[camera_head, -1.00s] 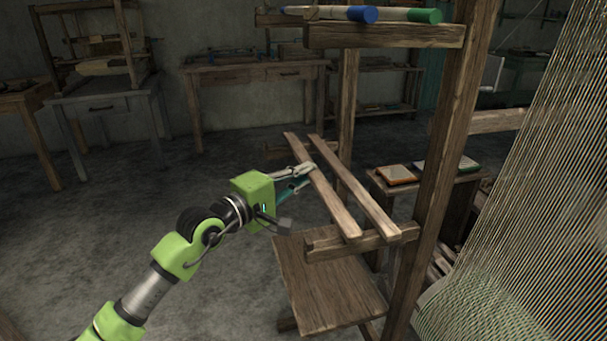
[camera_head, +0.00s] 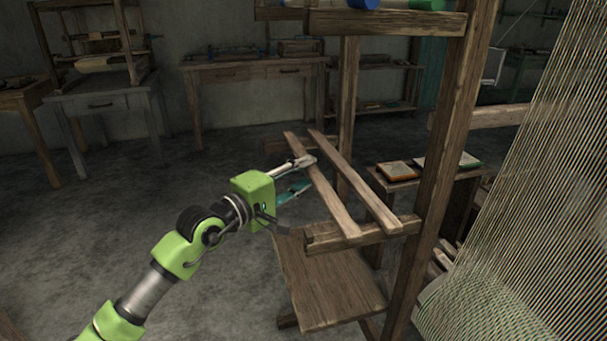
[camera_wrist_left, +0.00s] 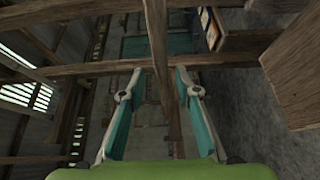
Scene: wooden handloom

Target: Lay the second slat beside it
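Two long wooden slats lie side by side with a gap between them, across the loom's side brackets. The left slat (camera_head: 333,203) is nearer my arm; the right slat (camera_head: 357,187) lies roughly parallel to it. Their near ends rest on the front crosspiece (camera_head: 372,233). My left gripper (camera_head: 309,173) is at the left slat, its fingers spread apart. In the left wrist view a slat (camera_wrist_left: 158,40) runs between the two open fingers (camera_wrist_left: 157,80), with a gap on each side. My right gripper is not in view.
A loom post (camera_head: 440,150) stands right of the slats, with stretched warp threads (camera_head: 530,190) beyond. A low wooden board (camera_head: 330,290) lies below. An upper shelf (camera_head: 385,22) carries blue- and green-ended rods. Open floor lies left.

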